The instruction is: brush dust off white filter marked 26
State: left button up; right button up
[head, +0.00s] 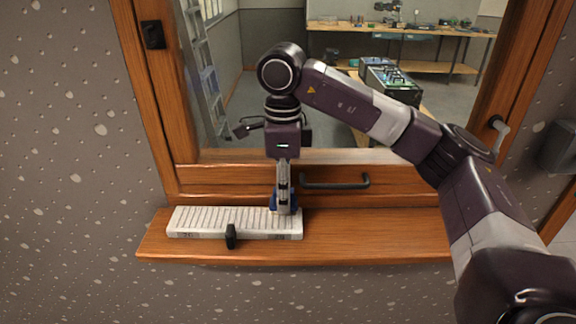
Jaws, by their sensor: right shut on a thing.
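A white pleated filter (215,219) lies flat on the wooden ledge below the window. Small dark marks on its front face are too small to read surely. My right gripper (283,192) points straight down at the filter's right end. It is shut on a blue brush (274,203), of which only a little shows around the fingers. The brush is at the filter's top surface; whether its bristles touch is hidden. Dust cannot be made out at this size. My left gripper is not in view.
A small black upright piece (231,236) stands at the filter's front edge. A dark bar handle (335,182) is on the window's lower rail, close right of my gripper. The wooden ledge (375,232) is clear to the right. Behind the glass are a ladder and workbench.

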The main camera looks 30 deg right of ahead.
jog(key=r, duration=0.1)
jog(key=a+r+p, duration=0.1)
jog(key=shift+w+r, duration=0.15)
jog(key=shift+r, duration=0.2)
jog(key=shift+d+r+p, duration=0.15)
jog(key=shift+r+p, duration=0.35)
jog(key=shift+r, duration=0.05)
jog(key=shift+d+r+p, duration=0.15)
jog(key=shift+r+p, duration=0.3)
jog(key=shift+r, duration=0.35)
jog(key=shift+a, duration=0.1)
